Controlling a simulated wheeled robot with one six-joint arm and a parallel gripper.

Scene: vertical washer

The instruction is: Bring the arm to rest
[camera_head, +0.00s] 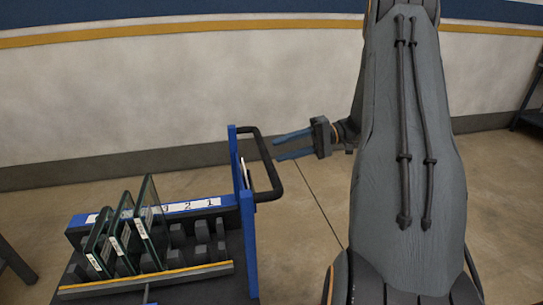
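My gripper (291,146) is left of my large grey arm link, pointing left. Its two blue fingers are apart with nothing visible between them. The fingertips appear close to the black handle of a cart in the picture; I cannot tell whether they touch it. My grey arm link fills the right centre of the view.
A cart (145,280) with a blue frame and a black handle (271,170) stands at lower left. Several glass panels (150,220) stand in its slotted rack. A dark table (532,112) is at the far right edge. Floor shows clear behind the cart.

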